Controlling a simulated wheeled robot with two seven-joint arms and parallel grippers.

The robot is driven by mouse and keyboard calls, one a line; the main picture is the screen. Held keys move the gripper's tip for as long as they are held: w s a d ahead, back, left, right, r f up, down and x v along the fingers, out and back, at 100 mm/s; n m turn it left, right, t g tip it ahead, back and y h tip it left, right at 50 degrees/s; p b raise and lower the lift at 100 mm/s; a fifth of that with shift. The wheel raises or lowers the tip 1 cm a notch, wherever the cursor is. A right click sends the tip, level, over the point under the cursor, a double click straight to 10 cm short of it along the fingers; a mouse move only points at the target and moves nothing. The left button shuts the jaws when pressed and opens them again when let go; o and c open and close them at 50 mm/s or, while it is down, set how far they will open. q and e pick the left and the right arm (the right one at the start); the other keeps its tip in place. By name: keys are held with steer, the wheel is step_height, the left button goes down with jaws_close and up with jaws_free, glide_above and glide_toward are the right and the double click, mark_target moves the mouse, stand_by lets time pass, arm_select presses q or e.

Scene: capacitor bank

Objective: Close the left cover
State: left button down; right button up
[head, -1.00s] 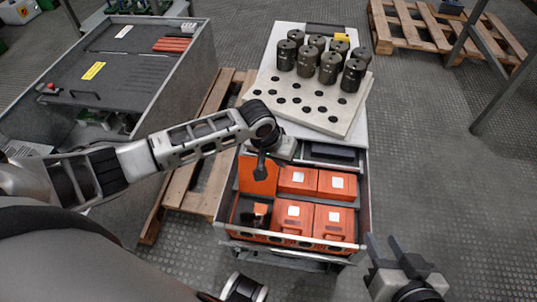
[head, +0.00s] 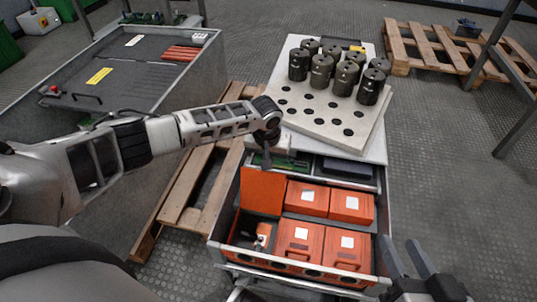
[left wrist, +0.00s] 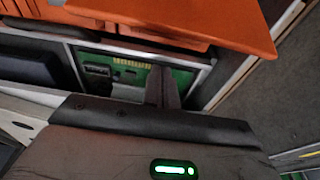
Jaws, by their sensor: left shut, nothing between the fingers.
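The left cover (head: 262,192) is an orange flap that stands raised at the back left of the drawer. Its edge also crosses the top of the left wrist view (left wrist: 190,14). Below it is an open compartment (head: 262,238) with small parts inside. My left gripper (head: 264,161) is just behind the cover's top edge, pointing down; I cannot tell whether it touches. In the left wrist view its fingers (left wrist: 163,88) are together and empty, over a green circuit board (left wrist: 130,75). My right gripper (head: 408,262) is open and empty, right of the drawer.
Several closed orange boxes (head: 301,237) fill the rest of the drawer (head: 378,240). Behind stands a white perforated board (head: 315,128) with several dark cylinders (head: 320,72). A grey cabinet (head: 150,70) is at left. Wooden pallets (head: 200,195) lie on the floor.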

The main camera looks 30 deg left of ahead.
mark_target(263, 188)
arm_select(q)
steer(key=shift+s+d+r, duration=0.15)
steer(key=shift+s, duration=0.4)
steer(key=shift+s+d+r, duration=0.1)
steer(key=shift+s+r, duration=0.05)
steer(key=shift+s, duration=0.45)
steer(key=shift+s+d+r, duration=0.15)
steer(key=shift+s, duration=0.4)
